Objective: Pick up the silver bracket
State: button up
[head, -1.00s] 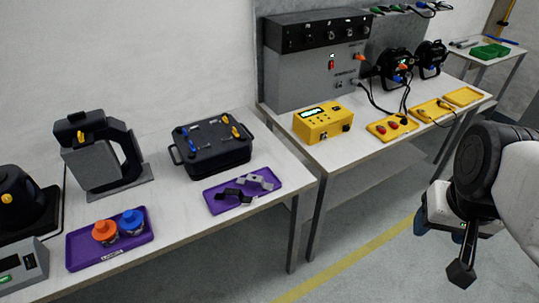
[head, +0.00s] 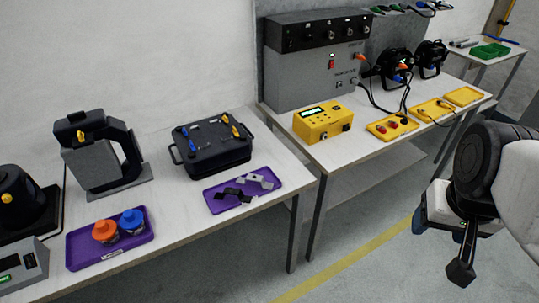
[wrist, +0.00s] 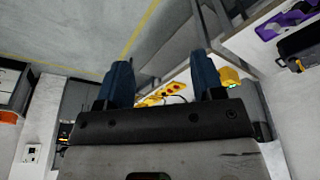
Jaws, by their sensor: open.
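The silver bracket (head: 256,179) is a small pale metal piece on the right part of a purple tray (head: 216,206), on the left white table. Darker bracket-like pieces (head: 234,192) lie beside it on the same tray. My gripper (wrist: 162,78) is open and empty, with two blue fingers apart in the wrist view. In the head view it is far to the right of the tray, over the floor, partly hidden by my arm. The wrist view shows part of a purple tray at its upper right; I cannot make out the bracket there.
A black lidded case (head: 212,158) stands behind the tray. A second purple tray (head: 83,255) holds an orange-capped and a blue-capped container. The right table carries a yellow box (head: 323,123), yellow trays (head: 391,128) and cables. Open floor lies between the tables and my arm.

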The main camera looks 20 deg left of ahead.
jog(key=w+a+f+m+g+y, duration=0.1)
jog(key=w+a+f+m+y, duration=0.3)
jog(key=w+a+f, duration=0.35)
jog(key=w+a+f+m+g+y, duration=0.2)
jog(key=w+a+f+m+y, duration=0.2)
jog(key=w+a, duration=0.6)
jog(key=w+a+f+m+g+y, duration=0.1)
jog(key=w+a+f+m+y, duration=0.2)
jog(key=w+a+f+m, duration=0.55)
jog(key=m+t+y, duration=0.1)
jog(key=y, duration=0.2)
send_near(256, 178)
jog(key=shift+x, duration=1)
jog(key=shift+r+h, duration=0.2)
jog(key=shift+h, duration=0.1)
jog(key=shift+x, duration=1.35)
jog(key=shift+x, duration=2.6)
jog(key=shift+w, duration=0.1)
